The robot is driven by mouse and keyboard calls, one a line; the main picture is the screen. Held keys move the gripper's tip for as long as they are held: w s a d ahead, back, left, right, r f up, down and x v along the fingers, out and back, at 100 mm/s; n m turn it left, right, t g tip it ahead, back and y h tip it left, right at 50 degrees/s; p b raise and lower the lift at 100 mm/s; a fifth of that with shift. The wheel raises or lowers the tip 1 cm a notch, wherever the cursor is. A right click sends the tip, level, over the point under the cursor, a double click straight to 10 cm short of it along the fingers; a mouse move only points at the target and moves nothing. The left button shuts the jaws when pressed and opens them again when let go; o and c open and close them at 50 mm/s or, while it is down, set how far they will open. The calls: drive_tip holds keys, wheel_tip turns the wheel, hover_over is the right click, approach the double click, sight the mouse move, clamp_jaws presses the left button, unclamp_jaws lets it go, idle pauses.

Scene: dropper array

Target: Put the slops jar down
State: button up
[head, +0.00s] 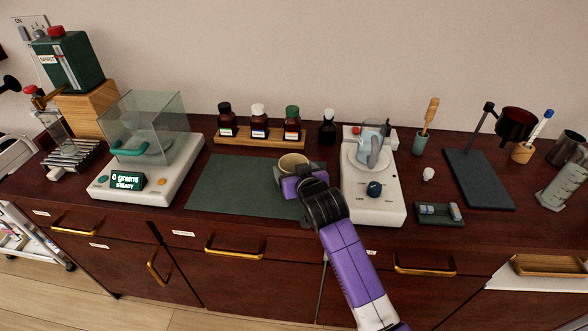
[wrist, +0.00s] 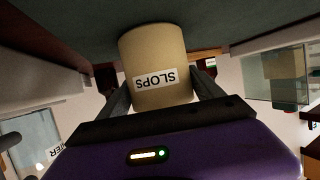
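The slops jar (head: 293,163) is a beige cylinder with an open rim, over the right part of the dark green mat (head: 235,190) in the head view. In the wrist view the slops jar (wrist: 153,45) shows upside down, with its SLOPS label readable. My gripper (head: 298,180) is at the jar's near side. In the wrist view my gripper (wrist: 160,82) has a dark finger on each side of the jar, closed on it. The jar's base is at or very near the mat; I cannot tell whether it touches. The fingertips are partly hidden.
A balance with a glass shield (head: 140,150) reading 0 grams stands left of the mat. A wooden rack of bottles (head: 258,139) and a dark bottle (head: 327,128) are behind. A white dial device (head: 372,192) stands close on the right. The mat's left part is clear.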

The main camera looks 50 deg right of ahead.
drive_tip(key=o, duration=0.4)
drive_tip(key=shift+o, duration=0.2)
